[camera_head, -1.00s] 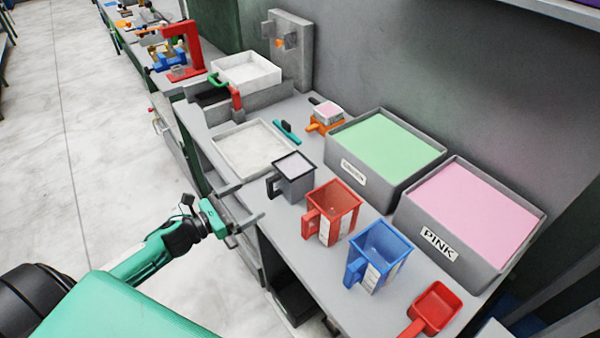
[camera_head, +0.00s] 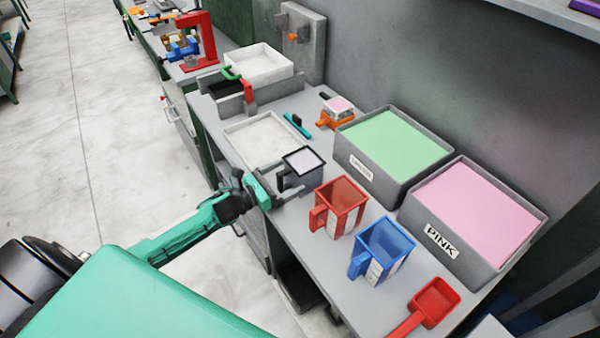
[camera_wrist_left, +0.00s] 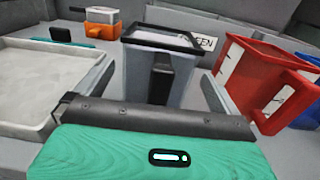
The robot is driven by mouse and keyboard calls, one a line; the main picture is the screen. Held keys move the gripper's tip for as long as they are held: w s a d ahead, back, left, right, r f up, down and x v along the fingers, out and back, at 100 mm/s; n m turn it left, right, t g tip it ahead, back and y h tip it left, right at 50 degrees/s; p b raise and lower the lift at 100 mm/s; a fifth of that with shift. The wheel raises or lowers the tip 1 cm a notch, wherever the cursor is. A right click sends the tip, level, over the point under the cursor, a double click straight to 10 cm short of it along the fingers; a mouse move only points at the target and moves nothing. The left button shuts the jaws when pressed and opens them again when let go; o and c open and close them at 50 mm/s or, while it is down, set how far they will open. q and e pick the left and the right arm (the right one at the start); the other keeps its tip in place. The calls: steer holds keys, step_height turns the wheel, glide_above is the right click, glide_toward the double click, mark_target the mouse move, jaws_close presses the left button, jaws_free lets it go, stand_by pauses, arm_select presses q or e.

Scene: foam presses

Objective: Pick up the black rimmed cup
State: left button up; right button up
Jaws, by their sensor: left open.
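The black rimmed cup (camera_head: 302,164) is grey with a black rim and a black handle, and it stands upright on the grey bench. It holds a pale filling. My left gripper (camera_head: 284,180) is open, with its fingers reaching to either side of the cup's handle side. In the left wrist view the cup (camera_wrist_left: 182,78) stands straight ahead, its handle facing me between the spread fingers. I cannot tell whether the fingers touch it. My right gripper is not in view.
A red cup (camera_head: 338,205) and a blue cup (camera_head: 381,250) stand nearer on the bench. A white shallow tray (camera_head: 240,129) lies just beyond the black rimmed cup. Green (camera_head: 365,173) and pink (camera_head: 420,222) foam bins line the wall side. A red scoop (camera_head: 436,300) lies in front.

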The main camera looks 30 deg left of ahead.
mark_target(291, 174)
arm_select(q)
steer(key=shift+p+x, duration=0.5)
steer(key=shift+x, duration=1.15)
steer(key=shift+c, duration=0.4)
steer(key=c, duration=0.8)
steer(key=shift+r, duration=0.1)
steer(key=shift+r+b, duration=1.45)
steer(key=shift+r, duration=8.5)
